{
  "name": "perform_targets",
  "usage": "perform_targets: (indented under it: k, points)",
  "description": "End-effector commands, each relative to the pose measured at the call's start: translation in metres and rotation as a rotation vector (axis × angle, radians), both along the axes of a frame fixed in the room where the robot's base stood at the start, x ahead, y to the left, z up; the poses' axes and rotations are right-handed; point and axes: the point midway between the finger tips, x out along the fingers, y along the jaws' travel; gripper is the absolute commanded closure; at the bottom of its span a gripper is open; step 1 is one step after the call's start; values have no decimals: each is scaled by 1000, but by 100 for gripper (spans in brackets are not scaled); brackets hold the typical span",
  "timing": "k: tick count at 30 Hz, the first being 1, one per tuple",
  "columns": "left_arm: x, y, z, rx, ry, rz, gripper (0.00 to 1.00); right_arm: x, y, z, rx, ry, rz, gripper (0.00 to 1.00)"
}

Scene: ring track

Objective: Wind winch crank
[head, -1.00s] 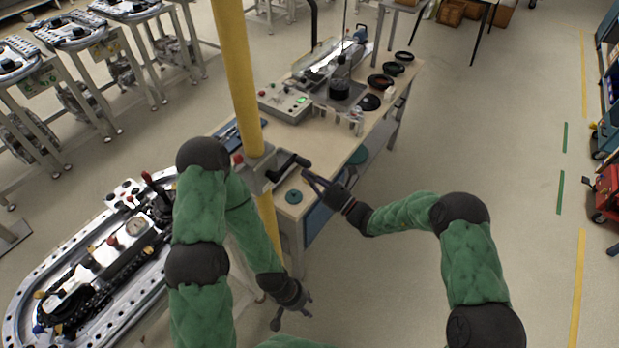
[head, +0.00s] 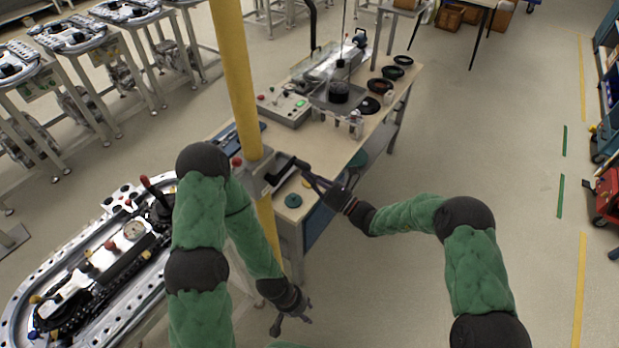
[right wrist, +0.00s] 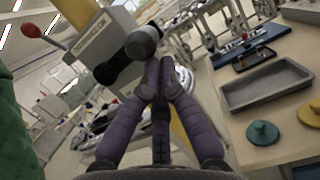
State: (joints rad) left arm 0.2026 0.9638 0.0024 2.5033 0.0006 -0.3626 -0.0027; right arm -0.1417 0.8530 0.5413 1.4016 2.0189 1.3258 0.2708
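The winch (head: 258,172) is a grey box on the yellow post (head: 236,75), with a red knob (head: 237,161) beside it. Its black crank (head: 283,170) sticks out to the right, and its handle end meets my right gripper (head: 307,172). In the right wrist view the crank (right wrist: 130,55) and the grey winch housing (right wrist: 102,42) are close ahead. The purple fingers of the right gripper (right wrist: 160,70) are drawn together at the handle end and partly hide it. My left gripper (head: 292,312) hangs low, away from the winch, empty with its fingers apart.
A workbench (head: 335,150) behind the winch holds a control box (head: 283,105), a grey tray (right wrist: 265,85) and a green disc (head: 293,200). An oval ring track (head: 50,270) lies at lower left. The floor at right is open.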

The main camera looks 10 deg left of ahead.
Motion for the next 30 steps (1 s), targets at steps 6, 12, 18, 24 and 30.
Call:
perform_targets:
  k: [6, 12, 18, 24, 30]
  points:
    - [0, 0, -6, 0, 0, 0, 60, 3, -1, 9, -19, -69, -2, 100]
    - [0, 0, -15, 0, 0, 0, 60, 5, -2, 19, -61, -187, -2, 100]
    - [0, 0, -29, 0, 0, 0, 60, 4, -1, 36, -124, -361, -1, 100]
    - [0, 0, -44, 0, 0, 0, 60, 1, 0, 52, -189, -540, -2, 100]
    - [0, 0, -62, 0, 0, 0, 60, -6, 2, 68, -254, -720, -1, 100]
